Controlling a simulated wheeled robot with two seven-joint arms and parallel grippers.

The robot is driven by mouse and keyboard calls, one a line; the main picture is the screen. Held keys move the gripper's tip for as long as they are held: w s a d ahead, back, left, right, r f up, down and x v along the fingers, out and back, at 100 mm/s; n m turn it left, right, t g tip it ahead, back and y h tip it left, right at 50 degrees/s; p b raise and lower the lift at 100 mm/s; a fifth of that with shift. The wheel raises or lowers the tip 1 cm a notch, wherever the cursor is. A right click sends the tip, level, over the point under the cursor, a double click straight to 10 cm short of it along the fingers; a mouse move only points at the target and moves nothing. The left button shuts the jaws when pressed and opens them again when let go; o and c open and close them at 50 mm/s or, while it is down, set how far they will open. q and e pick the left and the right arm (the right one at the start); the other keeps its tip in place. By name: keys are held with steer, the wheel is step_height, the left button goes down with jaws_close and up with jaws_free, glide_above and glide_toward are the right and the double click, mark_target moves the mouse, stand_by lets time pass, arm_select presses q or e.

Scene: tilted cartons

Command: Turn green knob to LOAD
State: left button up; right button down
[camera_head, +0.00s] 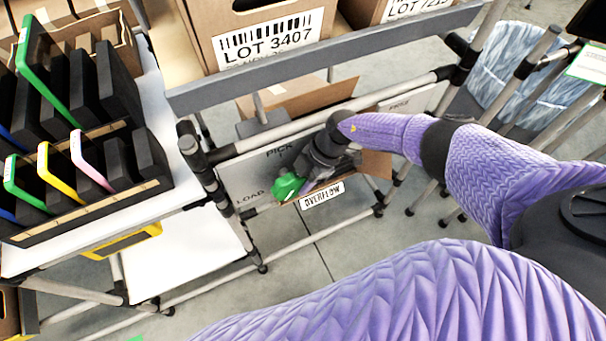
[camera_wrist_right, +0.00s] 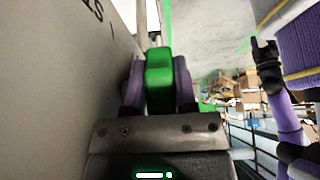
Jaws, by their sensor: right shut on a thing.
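The green knob (camera_head: 287,185) sits on a grey-white panel (camera_head: 240,181) on the front of the rack. The panel carries the words LOAD at lower left, PICK at the top and another word, too small to read surely, at far right. My right gripper (camera_head: 304,186) reaches the knob from the right, its body covering the middle of the panel. In the right wrist view the green knob (camera_wrist_right: 159,80) lies between the two purple fingers, which are shut on it. The knob's pointing direction is not clear. My left gripper is not in the head view.
A cardboard carton marked LOT 3407 (camera_head: 262,36) stands on the rack above a grey rail (camera_head: 320,60). An OVERFLOW label (camera_head: 322,195) is below the knob. At left, a white table (camera_head: 165,190) holds black bins with coloured frames. Bare floor shows below the panel.

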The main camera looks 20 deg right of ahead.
stand_by(0.4)
steer(key=shift+c, duration=2)
jaws_free()
steer(key=p+v, duration=0.4)
steer(key=v, duration=0.6)
steer(key=shift+p, duration=0.35)
steer(key=shift+a, duration=0.1)
